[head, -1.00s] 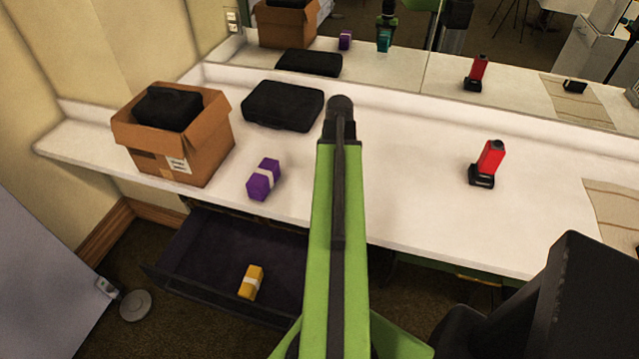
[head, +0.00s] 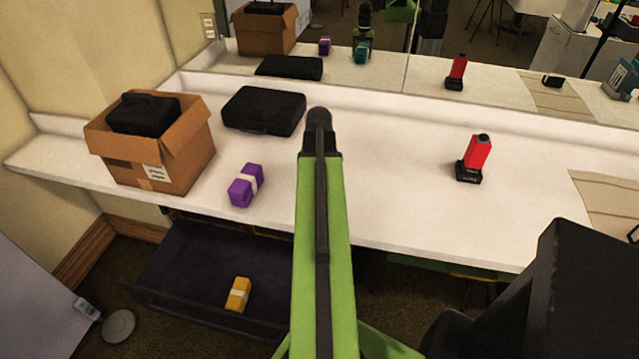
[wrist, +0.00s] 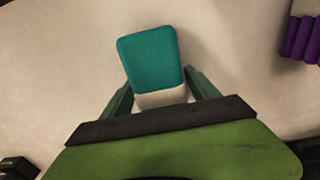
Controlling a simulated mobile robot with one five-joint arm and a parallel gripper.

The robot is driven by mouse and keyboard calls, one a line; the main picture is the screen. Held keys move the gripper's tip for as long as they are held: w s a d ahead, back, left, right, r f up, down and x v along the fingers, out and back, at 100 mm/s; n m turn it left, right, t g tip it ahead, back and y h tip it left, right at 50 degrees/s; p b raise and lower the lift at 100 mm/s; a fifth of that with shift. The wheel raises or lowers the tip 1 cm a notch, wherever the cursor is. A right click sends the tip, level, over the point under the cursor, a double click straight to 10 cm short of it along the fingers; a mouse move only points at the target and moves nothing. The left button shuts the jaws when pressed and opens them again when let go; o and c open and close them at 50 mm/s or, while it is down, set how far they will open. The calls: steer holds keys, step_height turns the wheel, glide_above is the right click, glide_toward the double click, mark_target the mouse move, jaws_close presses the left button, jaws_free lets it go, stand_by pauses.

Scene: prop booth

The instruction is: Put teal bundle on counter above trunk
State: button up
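The teal bundle (wrist: 150,60) with a white band sits between the two fingers of my gripper (wrist: 162,95) in the wrist view, with the pale counter behind it. The fingers appear closed on its sides near the band. In the head view my arm hides the gripper and bundle, but the mirror shows the teal bundle's reflection (head: 361,53) at my gripper. I cannot tell whether the bundle touches the counter. The white counter (head: 400,200) runs along the mirror. Below it is an open, dark, drawer-like container (head: 190,265), possibly the trunk.
A purple bundle (head: 246,186), a cardboard box (head: 185,150) holding a black case, another black case (head: 263,110) and a red-and-black object (head: 473,158) stand on the counter. A yellow bundle (head: 238,294) lies in the dark container. Counter between arm and red object is clear.

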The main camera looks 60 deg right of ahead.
steer(key=shift+r, duration=0.1)
step_height(320, 180, up, 12)
steer(key=p, duration=1.2)
steer(key=shift+r+p, duration=0.2)
steer(key=shift+p, duration=0.1)
steer(key=shift+f, duration=0.15)
steer(key=w+a+n, duration=0.4)
steer(key=w+a, duration=0.5)
steer(key=a, duration=0.2)
steer(key=w+a+n, duration=0.3)
steer(key=w+a, duration=0.5)
steer(key=a, duration=0.4)
steer(key=w+a+n, duration=0.2)
steer(key=a+n, duration=0.1)
steer(key=a, duration=1)
steer(key=w+a+n, duration=0.2)
steer(key=a+n, duration=0.2)
steer(key=a, duration=1)
steer(key=shift+w+a, duration=0.2)
